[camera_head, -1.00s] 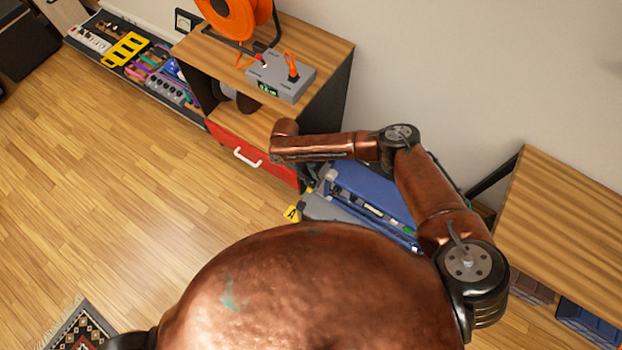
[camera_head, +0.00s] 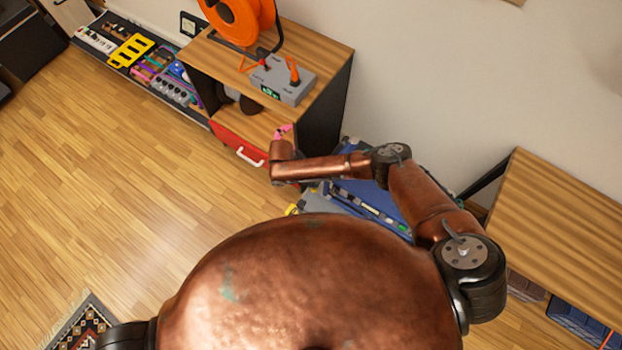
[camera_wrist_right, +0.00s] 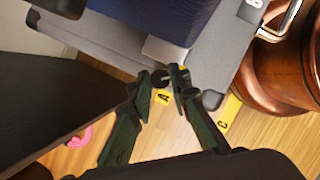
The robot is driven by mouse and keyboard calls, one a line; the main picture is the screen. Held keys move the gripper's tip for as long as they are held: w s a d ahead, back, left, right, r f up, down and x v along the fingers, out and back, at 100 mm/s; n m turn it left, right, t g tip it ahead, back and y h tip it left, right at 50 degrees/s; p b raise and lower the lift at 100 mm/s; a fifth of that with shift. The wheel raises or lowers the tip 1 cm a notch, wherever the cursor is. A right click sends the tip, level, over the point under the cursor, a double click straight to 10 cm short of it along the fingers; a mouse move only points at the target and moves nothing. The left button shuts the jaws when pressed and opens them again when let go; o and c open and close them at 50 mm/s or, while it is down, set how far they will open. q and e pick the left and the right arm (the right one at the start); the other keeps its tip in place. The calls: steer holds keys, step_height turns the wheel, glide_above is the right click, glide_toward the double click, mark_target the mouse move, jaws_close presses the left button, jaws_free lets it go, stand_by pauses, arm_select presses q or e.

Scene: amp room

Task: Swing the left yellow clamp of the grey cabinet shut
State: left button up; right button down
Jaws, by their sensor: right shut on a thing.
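The grey cabinet (camera_wrist_right: 212,62) fills the upper middle of the right wrist view. In the head view only a grey part of it (camera_head: 318,205) shows beside my arm. A yellow plate marked A, on the left clamp (camera_wrist_right: 161,98), shows just beyond my right fingertips. A little of its yellow also shows in the head view (camera_head: 291,209). My right gripper (camera_wrist_right: 164,79) is shut on a small dark rounded piece next to plate A, which seems part of that clamp. Another yellow piece, marked C (camera_wrist_right: 228,113), is further right. My left gripper is out of view.
A wooden shelf unit (camera_head: 330,50) with a red drawer (camera_head: 238,144) and an orange reel (camera_head: 238,18) stands behind. A blue case (camera_head: 365,203) is on the cabinet. A wooden table (camera_head: 555,235) stands at right.

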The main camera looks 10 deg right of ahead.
steer(key=n+t+p, duration=0.1)
steer(key=n, duration=0.1)
steer(key=n+t+p, duration=0.1)
steer(key=n+p, duration=0.1)
steer(key=n, duration=0.1)
steer(key=shift+s+r+n+p, duration=0.15)
steer(key=shift+s+n+p, duration=0.05)
steer(key=shift+n+p, duration=0.1)
steer(key=shift+n+t+y+p, duration=0.55)
steer(key=shift+n+p, duration=0.4)
steer(key=shift+n, duration=0.55)
steer(key=c, duration=1.8)
jaws_free()
steer(key=v, duration=1.1)
steer(key=shift+s+r, duration=0.3)
steer(key=shift+a, duration=0.1)
